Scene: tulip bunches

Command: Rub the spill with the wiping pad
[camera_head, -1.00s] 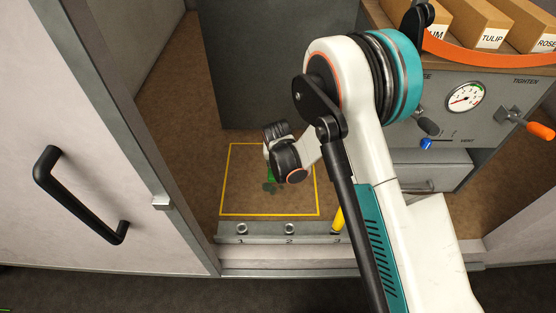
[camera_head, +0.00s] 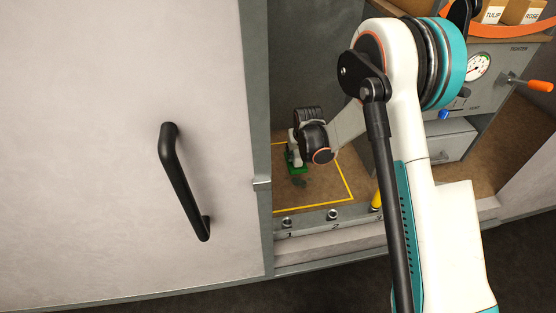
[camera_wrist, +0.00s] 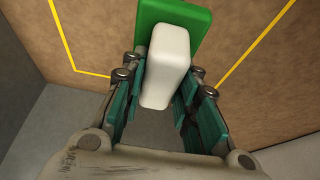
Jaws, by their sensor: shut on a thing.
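The wiping pad is a green slab (camera_head: 297,170) with a white block-shaped grip (camera_wrist: 167,55). My gripper (camera_head: 293,157) is shut on the white grip, with one finger on each side in the wrist view. The green slab (camera_wrist: 185,18) lies beyond the fingertips, low over the brown floor inside the yellow outline. Whether it touches the floor is unclear. The spill (camera_head: 299,183) is a small dark patch just in front of the green slab in the head view. My wrist hides part of this area, and no spill shows in the wrist view.
A pale door with a black handle (camera_head: 184,185) fills the left. A grey sill (camera_head: 312,223) with numbered sockets and a yellow peg (camera_head: 376,200) runs along the front. A panel with a gauge (camera_head: 478,67) and orange lever (camera_head: 538,84) stands at right.

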